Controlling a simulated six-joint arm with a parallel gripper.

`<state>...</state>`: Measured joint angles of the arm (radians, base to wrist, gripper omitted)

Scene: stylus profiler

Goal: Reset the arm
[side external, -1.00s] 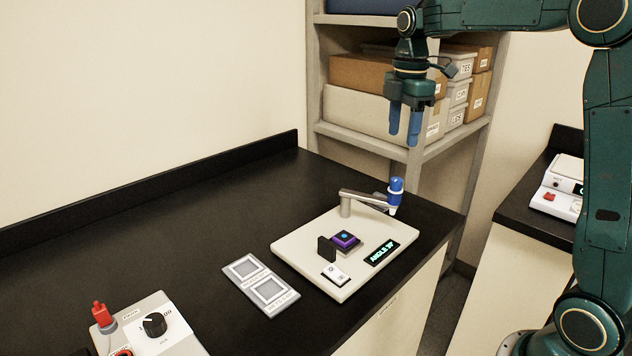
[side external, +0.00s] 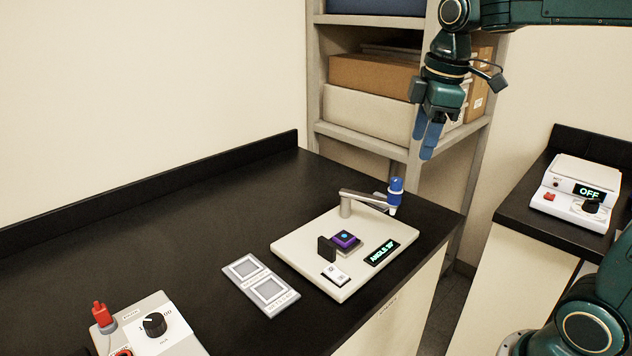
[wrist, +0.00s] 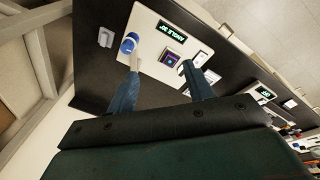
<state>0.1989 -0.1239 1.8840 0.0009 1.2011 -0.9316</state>
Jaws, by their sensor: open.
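My gripper (side external: 429,137) hangs in the air above and behind the stylus profiler, in front of the shelf. Its two blue fingers are apart with nothing between them; they also show in the wrist view (wrist: 163,88). The profiler's pale base (side external: 300,249) stands on the black counter. Its grey swing arm (side external: 366,198) carries a blue stylus head (side external: 396,187). A purple square sample with a blue dot (side external: 345,239) sits on the base. The green display (side external: 383,253) reads "ANGLE" and a number I cannot read surely. A white switch (side external: 335,274) is at the front.
A grey two-square tray (side external: 243,268) lies left of the profiler. A control box with a black knob and red plug (side external: 154,324) is at front left. A device reading OFF (side external: 588,192) stands on the right counter. Shelves with boxes (side external: 372,79) are behind.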

